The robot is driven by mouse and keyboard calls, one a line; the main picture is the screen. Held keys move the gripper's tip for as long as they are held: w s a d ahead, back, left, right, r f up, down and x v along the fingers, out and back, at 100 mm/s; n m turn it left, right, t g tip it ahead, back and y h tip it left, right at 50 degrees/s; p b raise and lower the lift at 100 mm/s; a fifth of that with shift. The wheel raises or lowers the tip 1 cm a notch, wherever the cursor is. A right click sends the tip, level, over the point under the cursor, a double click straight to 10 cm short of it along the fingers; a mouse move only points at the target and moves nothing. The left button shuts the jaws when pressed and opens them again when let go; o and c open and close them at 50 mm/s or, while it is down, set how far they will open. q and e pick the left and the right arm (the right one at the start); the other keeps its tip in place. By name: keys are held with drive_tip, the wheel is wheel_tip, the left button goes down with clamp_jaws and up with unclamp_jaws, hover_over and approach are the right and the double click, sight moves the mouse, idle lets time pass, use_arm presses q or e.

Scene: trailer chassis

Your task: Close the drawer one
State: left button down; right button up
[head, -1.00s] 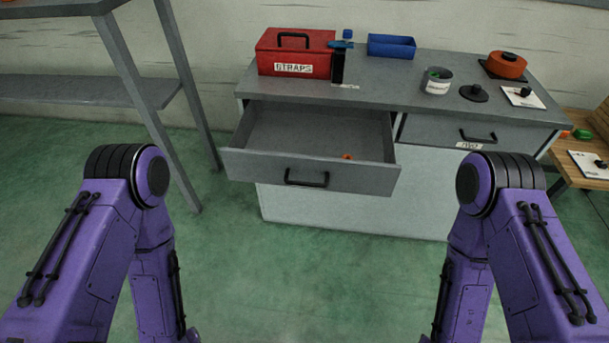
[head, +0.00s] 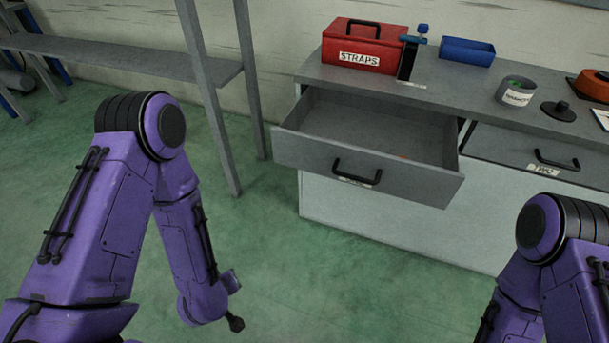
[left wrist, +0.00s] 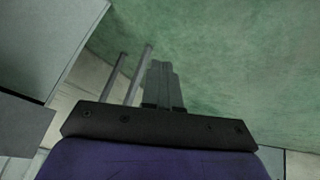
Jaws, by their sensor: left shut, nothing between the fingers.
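The grey drawer (head: 405,186) on the left of the workbench is pulled well out. Its black bar handle (head: 357,172) is on the front panel, above a label too small to read. My left arm hangs in front and to the left, well short of the drawer. In the left wrist view my left gripper (left wrist: 162,85) has its fingers together with nothing between them. My right arm is at the lower right of the head view; its gripper is out of the picture.
The right drawer (head: 520,152), labelled TWO, is shut. On the bench top stand a red STRAPS box (head: 366,48), a blue bin (head: 467,51), a grey tin (head: 517,91) and a black lidlike disc (head: 558,111). A grey shelf frame (head: 212,100) stands at left. Green floor is clear before the bench.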

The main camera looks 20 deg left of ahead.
use_arm(q)
drive_tip(key=w+d+f+n+t+h+b, duration=0.1)
drive_tip(key=w+d+f+n+t+b, duration=0.2)
drive_tip(key=w, duration=0.5)
drive_tip(key=n+t+h+b, duration=0.3)
drive_tip(key=n+t+b, duration=0.45)
drive_tip(key=n, duration=1.55)
approach(297, 153)
drive_tip(key=shift+t, duration=0.85)
drive_tip(key=w, duration=0.2)
drive_tip(key=w+f+p, duration=0.1)
drive_tip(key=w, duration=0.1)
drive_tip(key=w+p, duration=0.1)
drive_tip(key=w, duration=0.1)
drive_tip(key=shift+w+d+f, duration=0.2)
drive_tip(key=shift+w+d, duration=0.05)
drive_tip(key=shift+w, duration=0.1)
use_arm(e)
wheel_tip(297, 153, down, 12)
drive_tip(key=shift+f, duration=0.2)
